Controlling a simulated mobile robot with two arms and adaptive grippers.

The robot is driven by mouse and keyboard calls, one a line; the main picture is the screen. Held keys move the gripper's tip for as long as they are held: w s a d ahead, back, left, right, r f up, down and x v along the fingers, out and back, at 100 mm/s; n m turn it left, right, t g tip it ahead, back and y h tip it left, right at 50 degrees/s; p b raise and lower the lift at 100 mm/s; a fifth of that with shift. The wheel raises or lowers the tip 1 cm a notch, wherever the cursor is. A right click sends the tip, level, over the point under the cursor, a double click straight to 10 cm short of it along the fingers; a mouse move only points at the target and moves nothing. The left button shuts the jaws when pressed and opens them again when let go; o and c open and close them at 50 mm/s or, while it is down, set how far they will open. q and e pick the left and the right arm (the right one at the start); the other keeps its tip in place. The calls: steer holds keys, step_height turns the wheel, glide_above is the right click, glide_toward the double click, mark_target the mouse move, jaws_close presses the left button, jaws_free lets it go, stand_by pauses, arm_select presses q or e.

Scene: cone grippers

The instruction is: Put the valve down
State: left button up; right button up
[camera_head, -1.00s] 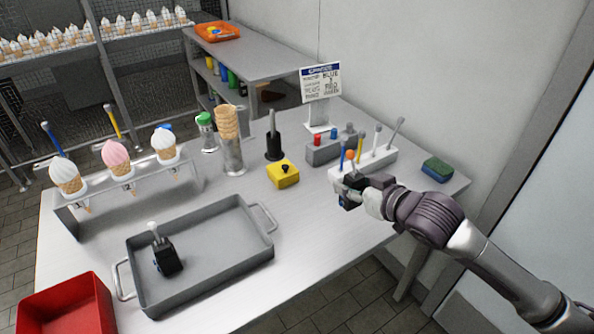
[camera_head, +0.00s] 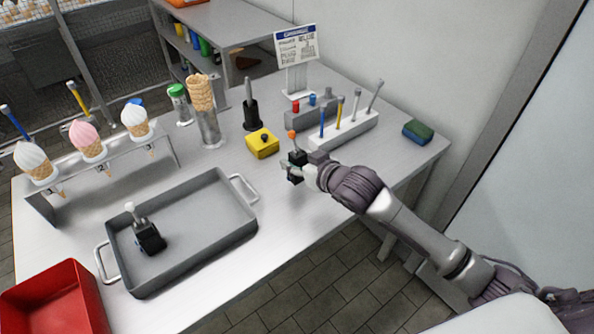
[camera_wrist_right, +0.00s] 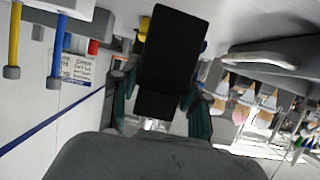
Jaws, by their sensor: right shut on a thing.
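My right gripper (camera_head: 303,172) is shut on a black valve (camera_head: 296,158) with an orange knob on top. It holds the valve roughly upright near the right front edge of the table, in front of the yellow block. I cannot tell whether the valve touches the table. In the right wrist view the valve's black body (camera_wrist_right: 170,60) sits between the green-padded fingers (camera_wrist_right: 162,108). A similar black block with a white-tipped handle (camera_head: 148,237) stands in the grey tray (camera_head: 225,240). My left gripper is not in view.
The yellow block (camera_head: 262,146) with a black knob is close to the held valve. A white rack (camera_head: 345,131) with coloured rods stands right of it. A red bin (camera_head: 55,305) is at lower left and a cone stand (camera_head: 110,176) is behind the tray. The tray's right part is bare.

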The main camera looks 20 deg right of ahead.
step_height(320, 180, down, 3)
steer(key=shift+r, duration=0.1)
steer(key=shift+f, duration=0.4)
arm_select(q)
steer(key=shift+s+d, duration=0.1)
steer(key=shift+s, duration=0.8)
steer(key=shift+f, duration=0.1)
arm_select(e)
steer(key=shift+f, duration=0.1)
steer(key=o, duration=1.2)
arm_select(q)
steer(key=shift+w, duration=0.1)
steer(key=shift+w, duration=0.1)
arm_select(e)
steer(key=v, duration=1.2)
